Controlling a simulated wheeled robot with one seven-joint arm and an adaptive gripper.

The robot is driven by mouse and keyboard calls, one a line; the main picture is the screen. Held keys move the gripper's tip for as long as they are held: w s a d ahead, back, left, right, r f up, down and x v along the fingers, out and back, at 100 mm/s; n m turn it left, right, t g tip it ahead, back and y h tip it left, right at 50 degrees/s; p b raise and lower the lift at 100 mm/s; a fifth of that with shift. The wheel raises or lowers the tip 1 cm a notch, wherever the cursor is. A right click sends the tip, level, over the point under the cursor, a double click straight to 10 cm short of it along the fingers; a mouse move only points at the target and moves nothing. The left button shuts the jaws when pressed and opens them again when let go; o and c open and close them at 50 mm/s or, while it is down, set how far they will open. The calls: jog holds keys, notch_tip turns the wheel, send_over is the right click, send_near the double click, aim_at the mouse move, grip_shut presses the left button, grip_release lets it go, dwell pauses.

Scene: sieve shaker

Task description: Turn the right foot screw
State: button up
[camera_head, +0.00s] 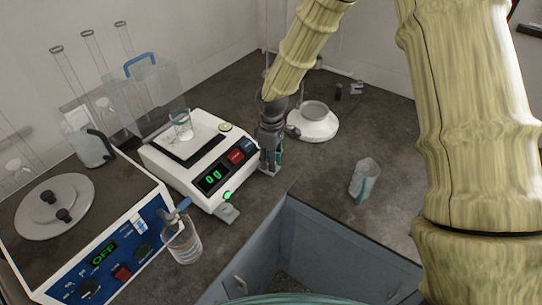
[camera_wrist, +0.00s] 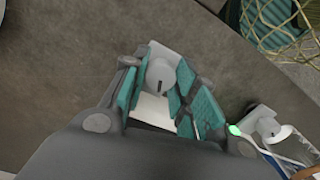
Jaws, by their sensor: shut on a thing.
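The white balance (camera_head: 185,160) stands on the dark bench, its green display reading 0 g. My gripper (camera_head: 270,168) points down at its right front corner. In the wrist view my gripper (camera_wrist: 162,82) has its teal fingers shut on either side of the right foot screw (camera_wrist: 159,74), a pale round knob with a dark mark on a light foot plate. The fingers hide the screw in the head view. The other front foot (camera_head: 228,213) is free, and its knob also shows in the wrist view (camera_wrist: 268,127).
A beaker (camera_head: 182,125) stands on the balance pan. A glass with a tool in it (camera_head: 182,240) stands at front left, beside a blue-panelled device (camera_head: 105,255) reading OFF.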

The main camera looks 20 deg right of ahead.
jog(key=shift+r+n+p, duration=0.1)
jog(key=shift+n+p, duration=0.25)
jog(key=shift+n, duration=0.35)
jog(key=shift+w, duration=0.1)
jog(key=o, duration=1.1)
jog(key=shift+c, duration=0.2)
notch_tip(320, 180, up, 12)
